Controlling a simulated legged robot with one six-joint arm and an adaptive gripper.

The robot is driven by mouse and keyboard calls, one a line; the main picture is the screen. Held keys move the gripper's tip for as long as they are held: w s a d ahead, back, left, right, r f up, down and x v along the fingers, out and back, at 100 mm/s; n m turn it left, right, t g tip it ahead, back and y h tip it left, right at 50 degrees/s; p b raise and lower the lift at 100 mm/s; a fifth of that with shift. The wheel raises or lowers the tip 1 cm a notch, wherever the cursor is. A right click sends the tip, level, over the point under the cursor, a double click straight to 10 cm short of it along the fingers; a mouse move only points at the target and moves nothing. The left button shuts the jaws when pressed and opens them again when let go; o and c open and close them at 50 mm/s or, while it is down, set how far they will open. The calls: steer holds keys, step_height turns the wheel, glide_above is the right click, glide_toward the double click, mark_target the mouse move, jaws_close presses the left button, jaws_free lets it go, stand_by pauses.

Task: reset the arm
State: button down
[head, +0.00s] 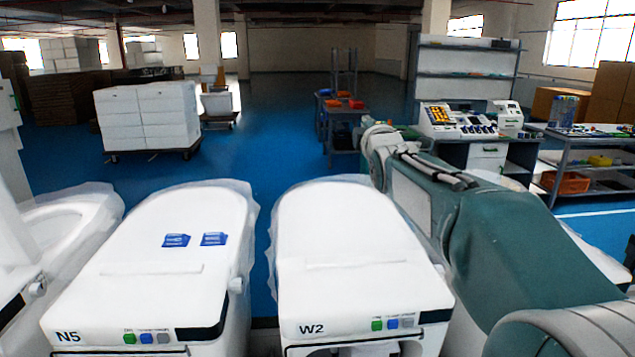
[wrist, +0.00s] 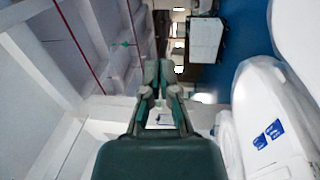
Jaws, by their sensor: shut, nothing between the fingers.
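My arm (head: 500,225) crosses the right side of the head view, from the lower right corner up toward the middle. Its far end is above the back of the W2 toilet in the picture, and I cannot make out the fingers there. In the wrist view my gripper (wrist: 163,72) is shut and empty. Its two green fingers come together at the tips, with nothing held between them. The wrist picture looks turned on its side, with toilets along its right edge.
Toilets marked N5 (head: 150,265) and W2 (head: 350,255) stand side by side in front. Two blue labels (head: 194,240) lie on the N5 lid. A stack of white boxes (head: 147,118), a bench with devices (head: 470,130) and a shelf cart (head: 585,160) stand beyond. Blue floor lies open between.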

steer(key=s+f+m+g, duration=0.4)
steer(key=s+f+m, duration=0.2)
steer(key=s+f, duration=0.3)
steer(key=s+f+m+g, duration=0.5)
steer(key=s+f, duration=0.4)
steer(key=s, duration=0.7)
steer(key=s+a+f+m+g, duration=0.1)
steer(key=s+f+m+g, duration=0.4)
steer(key=s+f, duration=0.5)
steer(key=s+m, duration=0.1)
steer(key=s, duration=0.2)
steer(key=shift+s+m, duration=0.15)
steer(key=shift+m, duration=0.25)
steer(key=shift+s+r, duration=0.1)
steer(key=shift+s+r, duration=0.15)
steer(key=shift+s, duration=0.35)
